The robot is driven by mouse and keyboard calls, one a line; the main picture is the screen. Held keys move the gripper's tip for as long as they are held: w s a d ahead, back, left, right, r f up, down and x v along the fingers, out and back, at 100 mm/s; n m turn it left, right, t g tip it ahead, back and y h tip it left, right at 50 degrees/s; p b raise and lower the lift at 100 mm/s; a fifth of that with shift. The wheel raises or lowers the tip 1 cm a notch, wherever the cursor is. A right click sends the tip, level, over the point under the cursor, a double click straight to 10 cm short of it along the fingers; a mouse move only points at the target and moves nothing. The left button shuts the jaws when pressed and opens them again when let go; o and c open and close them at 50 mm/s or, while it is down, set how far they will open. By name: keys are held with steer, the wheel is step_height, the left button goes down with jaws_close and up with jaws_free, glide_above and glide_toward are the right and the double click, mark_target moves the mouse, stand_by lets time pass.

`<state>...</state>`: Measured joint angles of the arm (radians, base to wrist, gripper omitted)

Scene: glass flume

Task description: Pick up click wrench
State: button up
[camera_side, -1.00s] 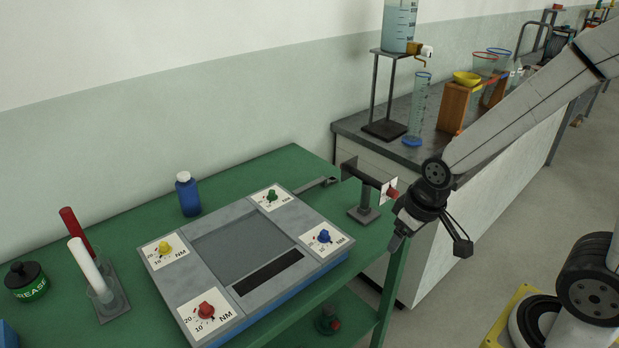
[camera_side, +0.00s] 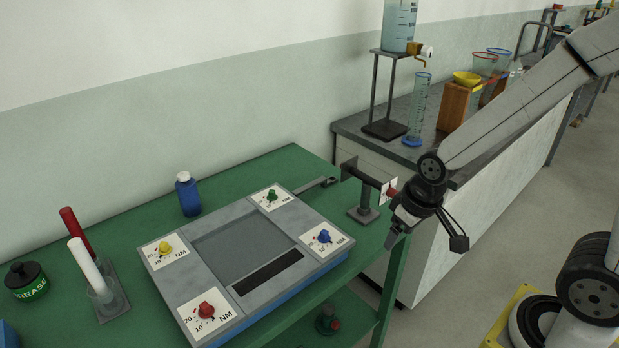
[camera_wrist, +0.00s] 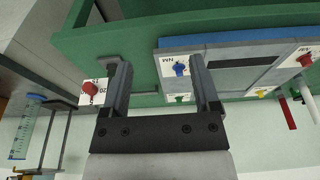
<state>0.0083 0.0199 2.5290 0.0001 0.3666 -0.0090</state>
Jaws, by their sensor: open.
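The red knob also shows in the wrist view (camera_wrist: 89,89), left of the fingers. My gripper (camera_side: 396,236) is just right of and below that knob, by the right edge of the green table. In the wrist view my gripper (camera_wrist: 163,72) is open, with nothing held between its fingers.
A grey panel (camera_side: 215,205) with yellow, green, blue and red dials lies on the green table (camera_side: 255,168). A blue bottle (camera_side: 188,196), a grease tub (camera_side: 26,281) and red and white tubes stand left. A dark bench (camera_side: 352,126) with glassware is behind.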

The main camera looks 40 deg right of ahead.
steer(key=w+d+g, duration=0.1)
steer(key=w+d, duration=0.5)
steer(key=w, duration=0.6)
steer(key=g, duration=0.2)
glide_above(366, 185)
steer(key=shift+w+d+f, duration=0.1)
steer(key=shift+w+f, duration=0.15)
steer(key=shift+f, duration=0.4)
steer(key=shift+w+d, duration=0.2)
steer(key=shift+d, duration=0.15)
steer(key=shift+f, duration=0.1)
steer(key=shift+f, duration=1.3)
steer(key=shift+f, duration=2.55)
